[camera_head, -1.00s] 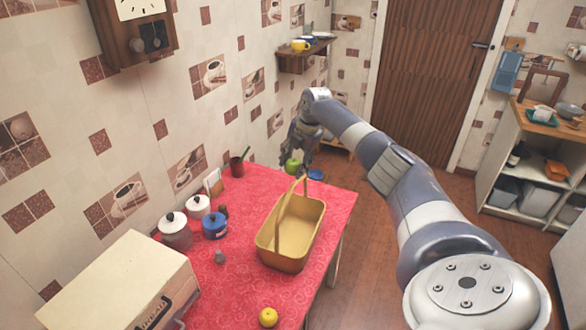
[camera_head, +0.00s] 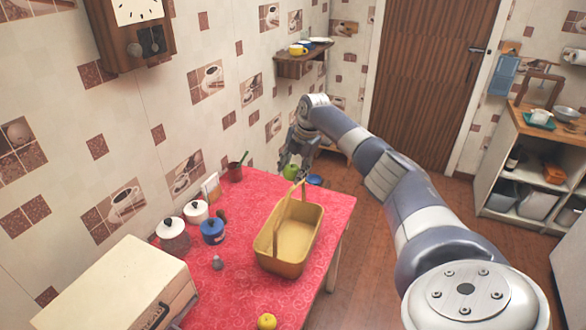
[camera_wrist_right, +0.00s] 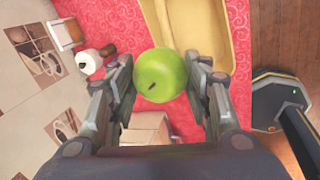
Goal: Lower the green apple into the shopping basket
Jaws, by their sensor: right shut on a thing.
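The green apple (camera_head: 290,172) is held in my right gripper (camera_head: 293,160) beyond the far end of the table, in the head view. In the right wrist view the apple (camera_wrist_right: 162,76) sits between the two fingers of my right gripper (camera_wrist_right: 163,80), which are shut on it. The yellow shopping basket (camera_head: 282,266) stands upright on the table with its handle raised. It looks empty inside. Its wall also shows at the top of the right wrist view (camera_wrist_right: 158,32). The apple is outside the basket, on its far side. My left gripper is not in view.
The table (camera_head: 245,285) has a red patterned cloth. A bread box (camera_head: 125,285) and a yellow fruit (camera_head: 266,321) are at the near end.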

